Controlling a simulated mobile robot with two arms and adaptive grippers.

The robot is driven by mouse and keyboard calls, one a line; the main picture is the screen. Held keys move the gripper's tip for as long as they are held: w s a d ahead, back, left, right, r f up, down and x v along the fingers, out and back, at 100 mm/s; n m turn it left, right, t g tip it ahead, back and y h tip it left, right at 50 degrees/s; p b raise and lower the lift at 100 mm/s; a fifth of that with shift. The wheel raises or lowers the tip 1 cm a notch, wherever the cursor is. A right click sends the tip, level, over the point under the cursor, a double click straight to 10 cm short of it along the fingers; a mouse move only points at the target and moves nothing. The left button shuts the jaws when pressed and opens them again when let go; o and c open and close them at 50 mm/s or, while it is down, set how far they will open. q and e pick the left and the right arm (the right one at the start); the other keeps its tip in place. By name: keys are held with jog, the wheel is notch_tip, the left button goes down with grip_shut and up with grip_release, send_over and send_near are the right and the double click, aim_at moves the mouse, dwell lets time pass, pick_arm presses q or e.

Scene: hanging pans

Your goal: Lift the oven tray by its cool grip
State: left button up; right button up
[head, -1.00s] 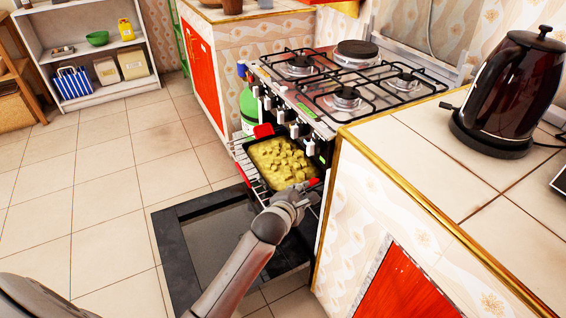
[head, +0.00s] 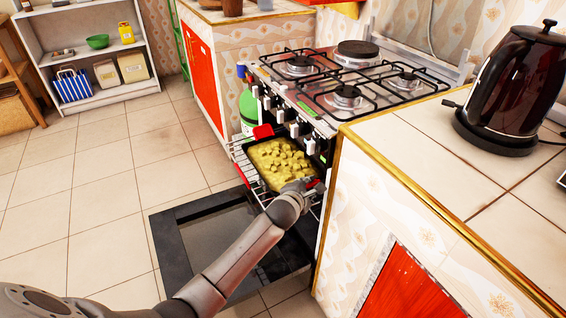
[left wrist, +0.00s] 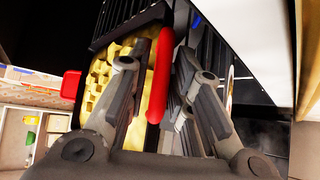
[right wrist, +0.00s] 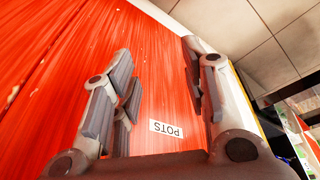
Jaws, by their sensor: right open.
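The oven tray (head: 262,186) is dark with yellow cubed food in it, on a wire rack in the open oven below the stove. It has a red grip (head: 264,131) at its far left and another red grip at its near right, seen in the left wrist view (left wrist: 161,75). My left gripper (head: 303,188) is at the near-right grip. In the left wrist view, its fingers (left wrist: 160,85) stand on either side of this grip; I cannot tell whether both touch it. My right gripper (right wrist: 158,85) is open and empty, facing a red cabinet door.
The oven door (head: 220,255) hangs open, low above the floor. A counter (head: 420,160) with a kettle (head: 507,90) stands close at the right. The red door carries a "POTS" label (right wrist: 166,130). The tiled floor at left is clear.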

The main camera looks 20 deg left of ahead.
pick_arm(q)
grip_shut()
jog(key=shift+r, duration=0.15)
jog(key=shift+r, duration=0.1)
dwell(0.5)
